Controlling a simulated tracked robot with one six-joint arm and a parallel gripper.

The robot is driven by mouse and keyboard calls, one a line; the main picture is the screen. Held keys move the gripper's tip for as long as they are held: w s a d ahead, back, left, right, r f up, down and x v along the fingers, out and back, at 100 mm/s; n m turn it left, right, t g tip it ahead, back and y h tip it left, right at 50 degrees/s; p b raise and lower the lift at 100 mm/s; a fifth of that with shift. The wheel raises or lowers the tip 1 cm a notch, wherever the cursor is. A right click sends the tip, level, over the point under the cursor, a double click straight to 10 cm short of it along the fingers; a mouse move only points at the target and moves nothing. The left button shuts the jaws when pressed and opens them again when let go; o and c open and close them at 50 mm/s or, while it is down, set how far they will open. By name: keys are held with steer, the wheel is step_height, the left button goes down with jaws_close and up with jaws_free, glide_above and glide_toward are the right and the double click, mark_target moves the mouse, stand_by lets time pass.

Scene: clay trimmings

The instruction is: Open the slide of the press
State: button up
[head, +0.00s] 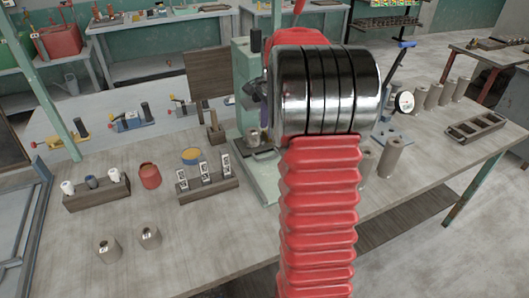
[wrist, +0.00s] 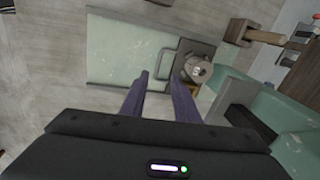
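The press (head: 243,82) is a pale green frame on the table, partly hidden behind my red and chrome arm. Its dark slide (head: 262,155) sits low at the front, with a grey cylinder on it. In the wrist view the slide (wrist: 200,48) shows as a dark plate with a loop handle (wrist: 166,63) on its left side, over the green base (wrist: 125,50). The grey cylinder (wrist: 197,69) stands on the plate. My gripper (wrist: 158,76) is open, its two purple fingers apart, with the tips near the handle. I cannot tell whether they touch it. In the head view my gripper is mostly hidden.
A wooden mallet (head: 214,132) stands close to the press. Grey cylinders (head: 391,157) and a dial gauge (head: 404,103) are at right.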

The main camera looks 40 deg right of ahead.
mark_target(269, 158)
steer(key=shift+d+f+m, duration=0.25)
steer(key=shift+d+f, duration=0.05)
steer(key=shift+d, duration=0.25)
steer(key=shift+d+f+m, duration=0.25)
steer(key=shift+d, duration=0.3)
steer(key=shift+f, duration=0.1)
steer(key=f, duration=0.4)
steer(key=w+f, duration=0.1)
steer(key=f, duration=0.4)
steer(key=w+f, duration=0.1)
steer(key=f, duration=0.3)
steer(key=shift+w+d+f, duration=0.2)
steer(key=shift+w+d, duration=0.05)
steer(key=shift+d, duration=0.1)
jaws_close()
steer(key=shift+a, duration=0.15)
steer(key=shift+s, duration=0.1)
